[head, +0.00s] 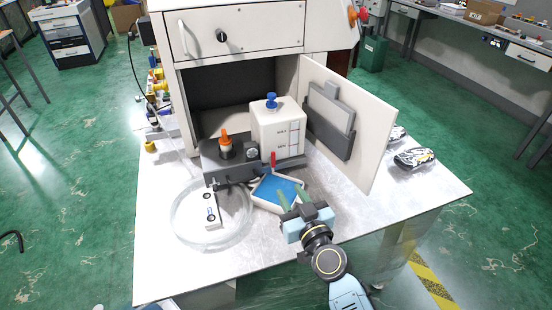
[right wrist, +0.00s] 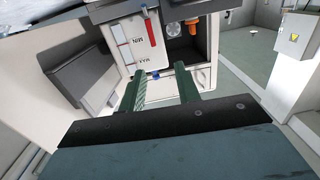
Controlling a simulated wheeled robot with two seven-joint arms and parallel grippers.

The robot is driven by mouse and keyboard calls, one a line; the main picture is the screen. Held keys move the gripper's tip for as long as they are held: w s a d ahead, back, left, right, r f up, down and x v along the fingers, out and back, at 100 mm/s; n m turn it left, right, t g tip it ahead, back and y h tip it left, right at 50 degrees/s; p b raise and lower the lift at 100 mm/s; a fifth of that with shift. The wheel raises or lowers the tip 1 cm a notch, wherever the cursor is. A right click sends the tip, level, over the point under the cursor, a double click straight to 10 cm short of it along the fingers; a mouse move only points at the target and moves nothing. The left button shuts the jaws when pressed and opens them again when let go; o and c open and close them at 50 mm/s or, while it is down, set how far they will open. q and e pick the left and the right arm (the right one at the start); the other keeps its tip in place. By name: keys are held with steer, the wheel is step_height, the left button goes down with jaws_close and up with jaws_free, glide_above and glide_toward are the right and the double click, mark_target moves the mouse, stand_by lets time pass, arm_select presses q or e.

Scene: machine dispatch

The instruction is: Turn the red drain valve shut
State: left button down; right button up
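The red drain valve (head: 273,159) shows as a narrow upright red lever at the front of the dark grey unit, below the white tank (head: 278,128). In the right wrist view the red lever (right wrist: 151,33) lies beyond the fingertips, near the tank's level marks. My right gripper (head: 294,197) is open and empty, over the right front side of the blue-lined tray, apart from the valve. Its two green fingers (right wrist: 160,88) are spread in the right wrist view. My left gripper is not in view.
A white tray with a blue lining (head: 284,188) sits below the valve. A coil of clear hose (head: 240,238) lies at left. The open cabinet door (head: 372,135) stands to the right of the tank. An orange-topped part (head: 225,140) stands left of the tank.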

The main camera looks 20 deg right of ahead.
mark_target(274, 155)
steer(key=shift+m+h, duration=0.3)
steer(key=shift+h, duration=0.2)
steer(key=w+b, duration=0.1)
steer(key=w, duration=1.2)
steer(key=shift+w+d+r, duration=0.1)
steer(key=shift+w+r, duration=0.05)
steer(key=shift+w, duration=0.25)
jaws_close()
